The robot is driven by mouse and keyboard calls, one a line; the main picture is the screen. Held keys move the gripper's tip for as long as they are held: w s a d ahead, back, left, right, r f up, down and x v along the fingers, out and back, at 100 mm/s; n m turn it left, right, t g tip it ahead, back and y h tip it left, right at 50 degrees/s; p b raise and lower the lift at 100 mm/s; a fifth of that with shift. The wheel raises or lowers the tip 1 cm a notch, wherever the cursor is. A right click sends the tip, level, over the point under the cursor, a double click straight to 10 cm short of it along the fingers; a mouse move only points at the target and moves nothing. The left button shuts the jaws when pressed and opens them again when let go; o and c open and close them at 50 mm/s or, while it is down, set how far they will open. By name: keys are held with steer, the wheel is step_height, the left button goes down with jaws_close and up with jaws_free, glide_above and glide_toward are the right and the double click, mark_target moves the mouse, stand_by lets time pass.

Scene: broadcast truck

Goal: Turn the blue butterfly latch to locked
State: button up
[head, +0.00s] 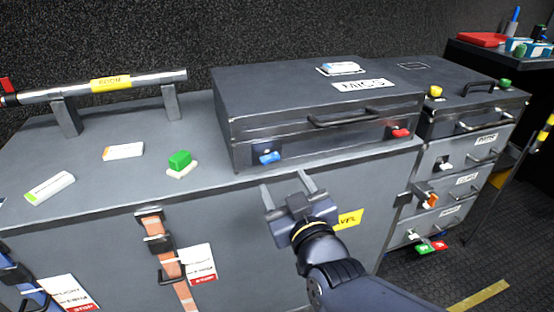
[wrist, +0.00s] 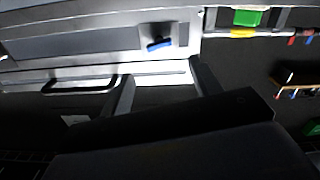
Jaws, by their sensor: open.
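The blue butterfly latch (head: 269,157) is on the left of the front face of the grey MICS case (head: 300,136). Its blue wing looks roughly level. The latch also shows in the wrist view (wrist: 159,43), above and between my fingers. My gripper (head: 289,181) is open and empty, below and slightly right of the latch, in front of the case's lower edge. It also shows in the wrist view (wrist: 160,80). The fingers are apart from the latch, and nothing is between them. Whether the latch is locked cannot be told.
A red latch (head: 401,133) is on the case's right front, with a dark handle (head: 345,119) between the two latches. The space before the blue latch looks clear.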

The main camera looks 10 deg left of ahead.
mark_target(272, 160)
steer(key=b+x, duration=0.1)
steer(key=x, duration=0.8)
steer(key=shift+d+f, duration=0.1)
steer(key=c, duration=1)
steer(key=shift+f+m+b, duration=0.15)
steer(key=shift+m+b, duration=0.65)
steer(key=shift+b, duration=0.35)
steer(key=shift+m+b, duration=0.3)
steer(key=shift+m, duration=0.4)
steer(key=o, duration=1)
